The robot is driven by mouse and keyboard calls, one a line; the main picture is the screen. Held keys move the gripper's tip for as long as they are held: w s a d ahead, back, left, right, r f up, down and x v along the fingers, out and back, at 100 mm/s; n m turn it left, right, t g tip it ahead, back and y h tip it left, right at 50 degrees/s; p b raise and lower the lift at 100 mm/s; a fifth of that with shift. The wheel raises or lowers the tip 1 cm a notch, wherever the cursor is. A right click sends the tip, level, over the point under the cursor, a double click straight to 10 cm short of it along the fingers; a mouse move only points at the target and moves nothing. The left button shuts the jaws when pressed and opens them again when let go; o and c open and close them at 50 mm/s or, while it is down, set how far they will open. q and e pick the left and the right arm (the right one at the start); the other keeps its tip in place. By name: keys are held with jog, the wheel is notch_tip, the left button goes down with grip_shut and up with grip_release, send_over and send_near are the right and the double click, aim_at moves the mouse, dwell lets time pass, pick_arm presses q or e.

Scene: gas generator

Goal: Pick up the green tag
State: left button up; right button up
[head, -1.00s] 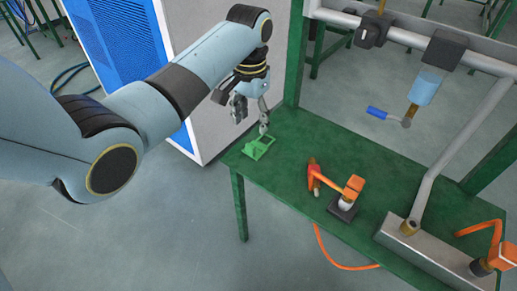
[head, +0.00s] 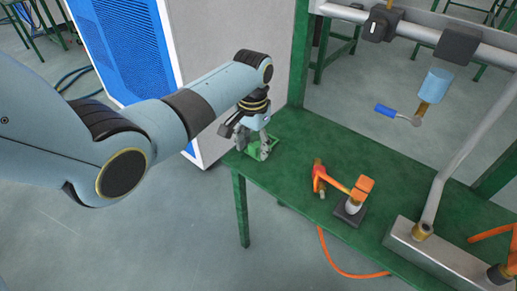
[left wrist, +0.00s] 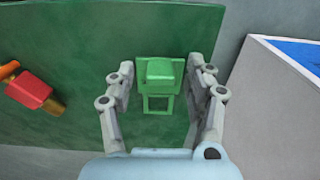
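The green tag (left wrist: 159,75) lies on the green table (head: 315,150) near its left corner. In the left wrist view it has a raised block and an open square frame, and it sits between my two fingers. In the head view the tag (head: 262,152) is partly hidden by my left gripper (head: 256,148). My left gripper (left wrist: 161,90) is open, with one finger on each side of the tag and small gaps visible between fingers and tag. My right gripper is not in view.
An orange-handled tool (head: 340,183) with a dark square base stands on the table right of the tag. A metal pipe frame (head: 450,150) with a blue-handled valve (head: 393,112) rises at the right. A white and blue cabinet (head: 215,60) stands close behind my left gripper.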

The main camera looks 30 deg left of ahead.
pick_arm(q)
jog(key=c, duration=0.9)
jog(key=shift+c, duration=0.2)
